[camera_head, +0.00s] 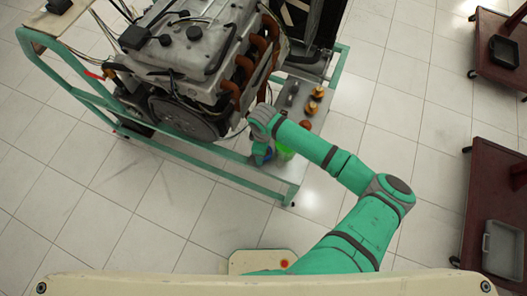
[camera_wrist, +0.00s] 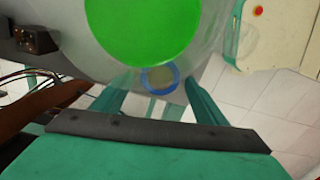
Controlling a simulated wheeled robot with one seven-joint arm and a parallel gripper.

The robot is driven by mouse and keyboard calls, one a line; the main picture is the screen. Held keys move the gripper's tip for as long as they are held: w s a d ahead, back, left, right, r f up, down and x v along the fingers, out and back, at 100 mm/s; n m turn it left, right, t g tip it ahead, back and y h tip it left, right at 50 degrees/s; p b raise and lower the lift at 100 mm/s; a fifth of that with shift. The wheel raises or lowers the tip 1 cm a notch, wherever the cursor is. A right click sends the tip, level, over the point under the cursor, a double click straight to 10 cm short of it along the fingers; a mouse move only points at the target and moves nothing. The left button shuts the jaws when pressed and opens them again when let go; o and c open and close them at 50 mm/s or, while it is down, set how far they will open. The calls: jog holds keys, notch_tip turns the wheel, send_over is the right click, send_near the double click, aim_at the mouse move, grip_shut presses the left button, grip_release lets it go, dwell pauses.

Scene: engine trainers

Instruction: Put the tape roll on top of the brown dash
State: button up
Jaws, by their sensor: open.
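In the wrist view a blue ring with a tan middle (camera_wrist: 174,70), which looks like the tape roll, shows between and beyond my fingertips. A blue thing (camera_head: 262,157) shows under my arm's end in the head view, on the engine stand's front corner. My gripper (camera_wrist: 158,98) is open, its two teal fingers apart, with nothing clearly held. In the head view my arm hides the fingers. A large green disc on a pale round body (camera_wrist: 143,25) fills the top of the wrist view. I cannot tell for sure which part is the brown dash.
The engine (camera_head: 205,55) sits on a green-framed stand (camera_head: 240,178). Brown-orange round parts (camera_head: 312,108) stand on its right-side panel. Tiled floor (camera_head: 150,205) is clear in front.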

jog(key=shift+d, duration=0.35)
jog(key=c, duration=0.3)
jog(key=shift+s, duration=0.1)
jog(key=c, duration=0.8)
jog(key=shift+c, duration=0.3)
jog(key=shift+r, duration=0.1)
